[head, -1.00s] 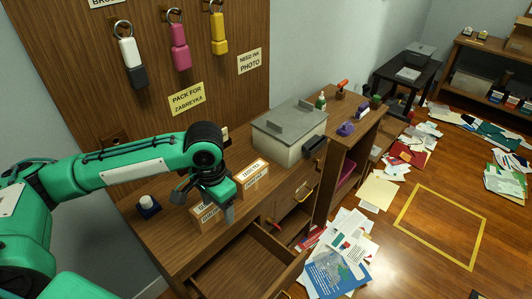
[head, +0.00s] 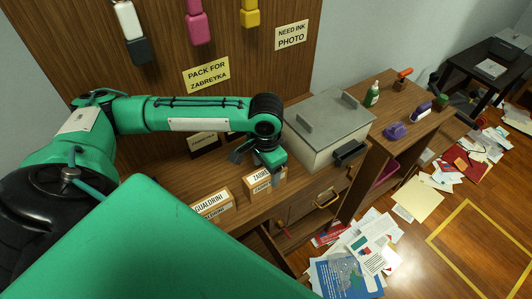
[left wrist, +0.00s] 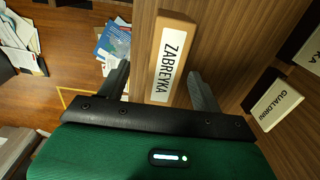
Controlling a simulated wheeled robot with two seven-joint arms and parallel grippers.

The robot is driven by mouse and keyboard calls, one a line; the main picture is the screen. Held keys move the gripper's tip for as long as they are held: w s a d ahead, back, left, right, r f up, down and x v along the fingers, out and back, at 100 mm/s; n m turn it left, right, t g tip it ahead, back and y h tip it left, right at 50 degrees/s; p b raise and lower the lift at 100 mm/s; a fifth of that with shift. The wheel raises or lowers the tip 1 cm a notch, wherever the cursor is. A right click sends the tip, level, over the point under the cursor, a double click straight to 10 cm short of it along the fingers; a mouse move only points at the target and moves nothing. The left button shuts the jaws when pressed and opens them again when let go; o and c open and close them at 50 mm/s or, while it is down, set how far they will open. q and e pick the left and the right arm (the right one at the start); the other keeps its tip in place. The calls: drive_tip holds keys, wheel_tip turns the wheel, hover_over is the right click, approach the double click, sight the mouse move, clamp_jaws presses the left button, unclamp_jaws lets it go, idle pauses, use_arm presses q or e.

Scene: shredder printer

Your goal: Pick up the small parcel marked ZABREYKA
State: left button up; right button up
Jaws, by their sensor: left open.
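The small parcel marked ZABREYKA (head: 262,185) is a brown box with a white label, standing on the wooden desk left of the grey lidded machine. My left gripper (head: 262,160) is right over it, pointing down. In the left wrist view the parcel (left wrist: 171,60) shows between the two spread fingers (left wrist: 160,88), closer to the right finger, and its label is readable. The jaws are open and I see no grip on the parcel. My right gripper is not in view.
A similar parcel marked GUALDRINI (head: 213,206) stands to the left on the desk. The grey machine (head: 322,128) is close on the right. A PACK FOR ZABREYKA sign (head: 206,75) hangs on the wooden panel behind. Papers (head: 360,255) lie scattered on the floor.

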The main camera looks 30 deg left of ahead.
use_arm(q)
drive_tip(key=shift+w+f, duration=0.1)
drive_tip(key=shift+f, duration=0.85)
drive_tip(key=shift+w+a+f+p, duration=0.1)
drive_tip(key=shift+a+f+p, duration=0.1)
drive_tip(key=shift+f, duration=1.15)
drive_tip(key=shift+a+f+p, duration=0.15)
drive_tip(key=shift+f, duration=1.15)
drive_tip(key=c, duration=1.2)
